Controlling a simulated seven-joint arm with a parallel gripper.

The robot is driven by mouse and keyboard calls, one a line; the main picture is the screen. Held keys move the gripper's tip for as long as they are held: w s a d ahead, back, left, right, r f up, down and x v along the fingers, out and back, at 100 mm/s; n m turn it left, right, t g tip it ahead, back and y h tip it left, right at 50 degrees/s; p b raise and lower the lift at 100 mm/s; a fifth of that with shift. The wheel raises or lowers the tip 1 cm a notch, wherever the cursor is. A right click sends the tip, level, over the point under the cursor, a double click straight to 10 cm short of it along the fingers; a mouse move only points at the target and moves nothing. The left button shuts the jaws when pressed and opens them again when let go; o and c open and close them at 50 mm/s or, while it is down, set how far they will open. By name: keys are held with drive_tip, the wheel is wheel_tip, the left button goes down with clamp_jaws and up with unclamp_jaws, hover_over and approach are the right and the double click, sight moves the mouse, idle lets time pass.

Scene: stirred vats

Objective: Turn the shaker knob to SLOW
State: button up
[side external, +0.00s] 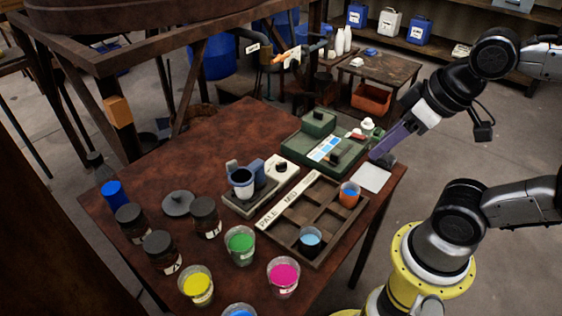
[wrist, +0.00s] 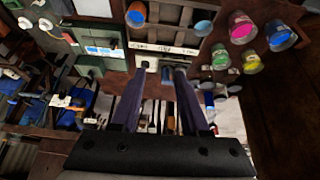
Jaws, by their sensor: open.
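The shaker (side external: 243,204) is a low grey unit on the brown table with a dark-rimmed cup (side external: 242,182) in its holder. At its right is a pale panel with a small dark knob (side external: 282,168). The knob's pointer direction and any SLOW mark are too small to read. In the wrist view the knob (wrist: 152,65) shows between and beyond the fingertips, partly crowded by them. My gripper (side external: 377,154) is open and empty, with purple fingers, over the table's right end, well apart from the knob. The fingers also show in the wrist view (wrist: 160,72).
A green box (side external: 300,146) with a blue-white label and dark knob stands between my gripper and the shaker. A divided tray (side external: 328,205) holds two cups. Dark jars (side external: 162,250) and several paint cups (side external: 240,243) stand at the front left. The table's back left is clear.

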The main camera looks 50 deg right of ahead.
drive_tip(key=w+r+n, duration=0.5)
drive_tip(key=n+g, duration=0.6)
drive_tip(key=n, duration=0.1)
hover_over(281, 163)
wheel_tip(281, 163, down, 14)
drive_tip(key=r, duration=0.1)
wheel_tip(281, 163, down, 15)
drive_tip(key=shift+r, duration=0.2)
drive_tip(key=shift+c, duration=0.2)
clamp_jaws()
